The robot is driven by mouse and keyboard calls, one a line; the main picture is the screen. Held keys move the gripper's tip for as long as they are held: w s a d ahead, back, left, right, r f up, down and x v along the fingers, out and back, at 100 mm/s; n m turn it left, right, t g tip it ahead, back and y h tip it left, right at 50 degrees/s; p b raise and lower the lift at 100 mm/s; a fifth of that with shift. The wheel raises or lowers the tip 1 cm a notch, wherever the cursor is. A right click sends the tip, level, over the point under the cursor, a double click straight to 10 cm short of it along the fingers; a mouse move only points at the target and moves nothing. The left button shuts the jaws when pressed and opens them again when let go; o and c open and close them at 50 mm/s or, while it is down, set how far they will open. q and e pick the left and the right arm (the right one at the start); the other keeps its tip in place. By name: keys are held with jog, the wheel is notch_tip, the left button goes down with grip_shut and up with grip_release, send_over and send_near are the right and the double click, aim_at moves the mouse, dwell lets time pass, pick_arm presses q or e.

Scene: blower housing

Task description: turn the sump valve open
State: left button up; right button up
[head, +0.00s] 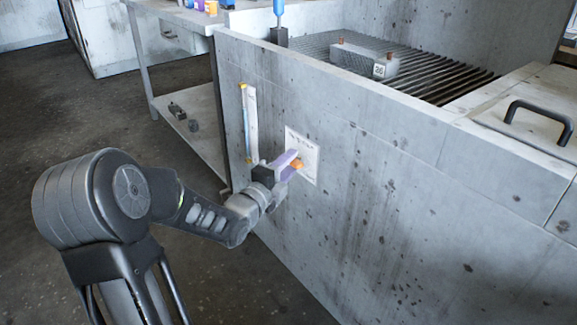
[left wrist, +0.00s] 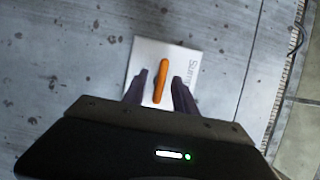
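The sump valve handle is an orange lever (left wrist: 161,80) on a white plate (left wrist: 148,52) lettered "Sump", fixed to the grey housing wall. In the head view the orange handle (head: 297,164) shows just past my left gripper (head: 289,166), in front of the plate (head: 304,150). In the left wrist view the fingers of my left gripper (left wrist: 160,90) stand apart, one on each side of the lever, with a gap on both sides. The lever points nearly straight up and down in that view. My right gripper is not in view.
A white sight gauge strip (head: 250,122) is on the wall left of the plate. A bench (head: 190,128) stands behind left.

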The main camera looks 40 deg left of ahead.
pick_arm(q)
grip_shut()
dwell(0.3)
dwell(0.3)
